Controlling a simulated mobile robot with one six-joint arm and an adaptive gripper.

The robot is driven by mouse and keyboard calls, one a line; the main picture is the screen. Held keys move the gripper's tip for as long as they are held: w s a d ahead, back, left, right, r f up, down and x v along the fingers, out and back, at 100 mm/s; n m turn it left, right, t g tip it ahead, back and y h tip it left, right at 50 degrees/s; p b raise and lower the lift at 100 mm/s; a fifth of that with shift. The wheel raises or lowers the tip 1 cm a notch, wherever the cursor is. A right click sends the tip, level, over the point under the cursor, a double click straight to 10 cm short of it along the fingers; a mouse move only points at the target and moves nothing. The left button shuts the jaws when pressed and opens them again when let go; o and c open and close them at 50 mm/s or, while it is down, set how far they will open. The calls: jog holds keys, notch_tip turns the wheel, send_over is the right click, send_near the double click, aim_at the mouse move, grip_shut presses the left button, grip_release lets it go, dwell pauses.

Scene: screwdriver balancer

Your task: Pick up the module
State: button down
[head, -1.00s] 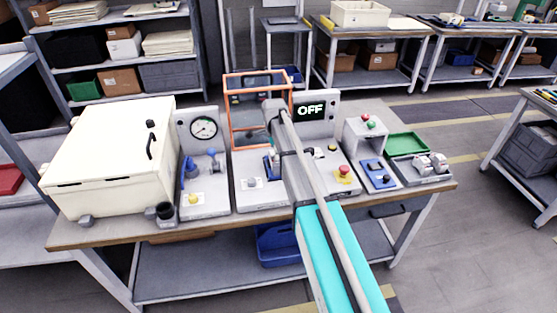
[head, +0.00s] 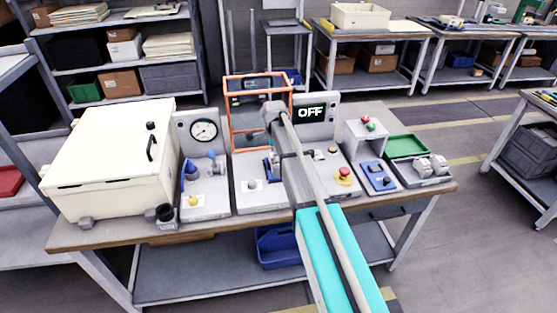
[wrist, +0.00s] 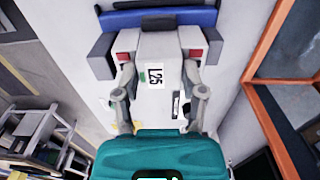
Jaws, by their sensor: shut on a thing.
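The module (wrist: 156,48) is a pale block with a rotated label, apparently "L25", and small red patches near its sides, seen in the wrist view. My gripper (wrist: 158,80) has its two grey fingers on either side of it and is shut on it. In the head view my arm hides the module and most of the gripper, beside the orange-framed guard (head: 231,115).
On the bench (head: 110,236) stand a cream cabinet (head: 105,160), a gauge panel (head: 203,131), an "OFF" display (head: 312,112), a red stop button (head: 343,174) and a green tray (head: 407,145). The orange frame (wrist: 262,115) rises close to the gripper's right in the wrist view.

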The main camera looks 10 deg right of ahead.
jog(key=shift+w+r+p, duration=0.1)
jog(key=shift+r+p, duration=0.1)
jog(key=shift+p, duration=0.1)
jog(key=shift+r+p, duration=0.5)
jog(key=shift+r, duration=0.15)
notch_tip(320, 180, up, 8)
jog(key=p, duration=0.8)
jog(key=shift+r, duration=0.15)
